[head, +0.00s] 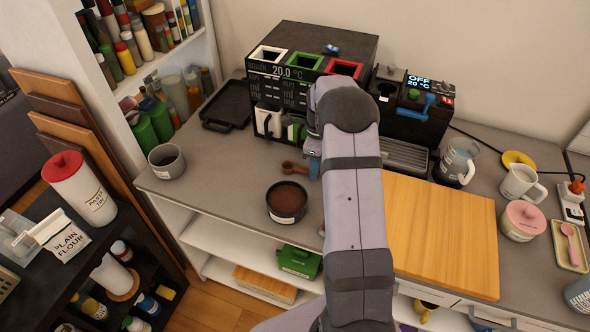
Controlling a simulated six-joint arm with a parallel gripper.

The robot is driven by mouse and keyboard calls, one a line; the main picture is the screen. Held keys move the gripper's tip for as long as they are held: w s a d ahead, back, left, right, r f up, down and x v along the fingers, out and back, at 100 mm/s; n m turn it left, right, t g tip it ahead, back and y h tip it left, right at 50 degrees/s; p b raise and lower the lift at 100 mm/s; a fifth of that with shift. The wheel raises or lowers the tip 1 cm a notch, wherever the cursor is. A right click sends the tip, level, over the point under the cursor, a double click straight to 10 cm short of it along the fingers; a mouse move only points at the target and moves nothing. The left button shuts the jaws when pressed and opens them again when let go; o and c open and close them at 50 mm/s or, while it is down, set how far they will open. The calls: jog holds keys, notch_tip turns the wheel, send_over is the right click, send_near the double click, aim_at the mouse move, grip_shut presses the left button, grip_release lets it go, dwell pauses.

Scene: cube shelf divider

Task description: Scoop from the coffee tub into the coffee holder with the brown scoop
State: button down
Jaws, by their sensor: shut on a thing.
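The brown scoop (291,167) is at the left of my gripper (314,168), over the grey counter. My gripper is shut on its handle end; the fingertips are partly hidden by my arm. I cannot tell whether the scoop holds anything. A dark round tub with brown coffee-like contents (287,217), which looks like the coffee tub, stands open just in front of the scoop. I cannot tell for sure which thing is the coffee holder. An open grey pot with a label (167,172) stands at the counter's left end.
A black unit with white, green and red-rimmed openings (284,88) stands behind my gripper. Right of it are a coffee machine (437,88) with a blue handle and a wooden board (450,240). A black tray (216,127) lies back left. Counter between pot and tub is clear.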

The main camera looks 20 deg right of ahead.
jog(key=shift+r+p, duration=1.9)
jog(key=shift+r, duration=0.65)
jog(key=shift+w+a+r+n, duration=0.1)
jog(key=shift+a+r+n, duration=0.15)
jog(key=shift+a+n, duration=0.2)
jog(key=s+a+r+n, duration=0.2)
jog(key=a+r+n, duration=0.4)
jog(key=a+n, duration=0.3)
jog(key=s+a+r+n, duration=0.3)
jog(key=a+r+n, duration=0.3)
jog(key=n, duration=0.7)
jog(key=a, duration=0.2)
jog(key=shift+a+b, duration=0.35)
jog(key=shift+a, duration=0.05)
jog(key=shift+r, duration=0.15)
